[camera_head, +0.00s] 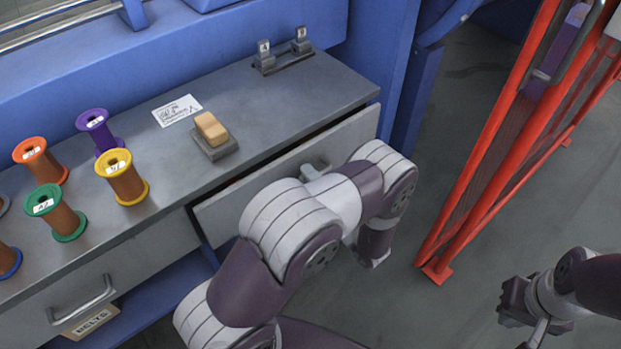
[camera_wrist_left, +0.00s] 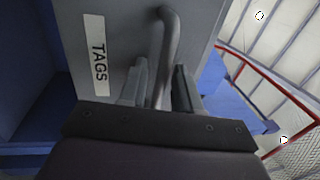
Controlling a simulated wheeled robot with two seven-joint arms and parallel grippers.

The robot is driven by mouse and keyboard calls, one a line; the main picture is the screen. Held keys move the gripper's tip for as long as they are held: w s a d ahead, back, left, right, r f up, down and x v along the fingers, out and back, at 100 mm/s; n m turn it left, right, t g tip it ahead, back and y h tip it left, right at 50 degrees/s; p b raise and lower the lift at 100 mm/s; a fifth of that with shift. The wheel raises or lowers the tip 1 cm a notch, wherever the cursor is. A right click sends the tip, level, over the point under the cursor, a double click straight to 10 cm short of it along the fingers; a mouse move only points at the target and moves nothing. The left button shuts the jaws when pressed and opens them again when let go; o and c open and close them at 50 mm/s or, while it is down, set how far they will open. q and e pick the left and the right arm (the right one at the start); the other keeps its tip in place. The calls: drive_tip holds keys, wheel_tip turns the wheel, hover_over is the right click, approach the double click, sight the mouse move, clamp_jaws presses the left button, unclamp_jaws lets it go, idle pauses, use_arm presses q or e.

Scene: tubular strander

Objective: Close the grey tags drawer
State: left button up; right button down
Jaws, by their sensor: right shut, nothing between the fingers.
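The grey tags drawer (camera_head: 300,174) stands partly open below the bench top, with a dark gap above its front. Its white TAGS label (camera_wrist_left: 97,47) and bar handle (camera_wrist_left: 170,40) show in the left wrist view. My left gripper (camera_wrist_left: 160,88) is at the handle, one finger on each side of the bar, with narrow gaps showing. In the head view my left arm hides this gripper and part of the drawer front; one end of the handle shows. My right gripper (camera_head: 517,303) is shut and empty, away from the bench at the lower right.
The grey bench top (camera_head: 250,105) holds several coloured spools, a card (camera_head: 177,110) and a tan block on a pad (camera_head: 211,130). Another drawer (camera_head: 100,285) is at the left, over a BELTS box (camera_head: 90,322). A red frame (camera_head: 480,170) stands right. Open floor lies between.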

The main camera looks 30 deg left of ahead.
use_arm(q)
clamp_jaws()
drive_tip(key=x, duration=0.2)
drive_tip(key=p+x, duration=0.1)
drive_tip(key=shift+w+a+f, duration=0.1)
drive_tip(key=shift+f, duration=0.15)
unclamp_jaws()
drive_tip(key=shift+a, duration=0.1)
